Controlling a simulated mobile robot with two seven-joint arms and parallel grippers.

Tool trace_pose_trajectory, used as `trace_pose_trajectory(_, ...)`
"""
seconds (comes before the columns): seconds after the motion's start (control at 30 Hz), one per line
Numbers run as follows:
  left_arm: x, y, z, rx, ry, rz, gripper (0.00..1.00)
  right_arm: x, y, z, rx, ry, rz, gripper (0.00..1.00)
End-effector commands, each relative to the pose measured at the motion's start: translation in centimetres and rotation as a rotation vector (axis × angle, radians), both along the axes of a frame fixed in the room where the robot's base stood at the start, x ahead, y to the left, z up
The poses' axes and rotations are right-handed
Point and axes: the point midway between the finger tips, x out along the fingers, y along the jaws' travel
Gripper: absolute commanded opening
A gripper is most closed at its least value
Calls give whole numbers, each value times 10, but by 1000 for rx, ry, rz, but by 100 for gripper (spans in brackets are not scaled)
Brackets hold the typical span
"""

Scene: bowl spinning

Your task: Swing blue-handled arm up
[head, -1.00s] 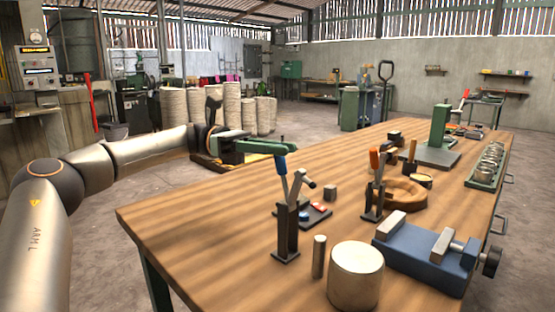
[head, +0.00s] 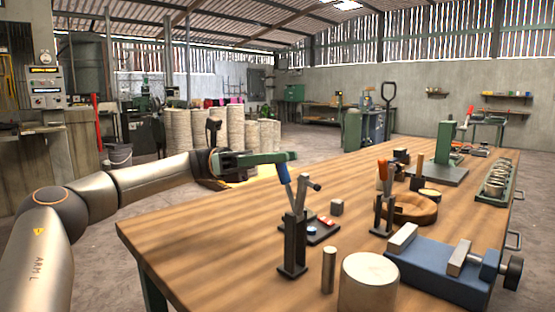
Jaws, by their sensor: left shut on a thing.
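The blue-handled arm (head: 284,173) rises from a dark upright stand (head: 293,243) near the front of the bench. It is steep, with its top leaning slightly left. My left gripper (head: 287,160) reaches in from the left and is shut on the top of the blue handle, hiding its tip. A grey bar (head: 303,187) with a short cross-end leans right from the same stand. My right gripper is not in view.
On the wooden bench (head: 215,220), a metal pin (head: 328,270) and pale cylinder (head: 368,282) stand in front. A blue vise (head: 440,268) and an orange-handled stand (head: 384,195) are to the right. The bench's left side is clear.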

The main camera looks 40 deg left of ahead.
Motion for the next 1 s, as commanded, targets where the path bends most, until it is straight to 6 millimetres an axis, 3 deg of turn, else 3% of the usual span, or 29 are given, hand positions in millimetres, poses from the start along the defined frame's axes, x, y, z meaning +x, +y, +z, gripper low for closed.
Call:
trace_pose_trajectory(0.23,0,1,-2,-1,5,-1,0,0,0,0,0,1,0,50)
trace_pose_trajectory(0.27,0,1,-2,-1,5,0,27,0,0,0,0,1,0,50)
trace_pose_trajectory(0.5,0,0,-1,0,3,0,54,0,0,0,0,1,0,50)
trace_pose_trajectory(0.8,0,3,-1,0,2,2,54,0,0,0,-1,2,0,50)
trace_pose_trajectory(1.0,-4,27,-6,0,4,4,54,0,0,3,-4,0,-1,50)
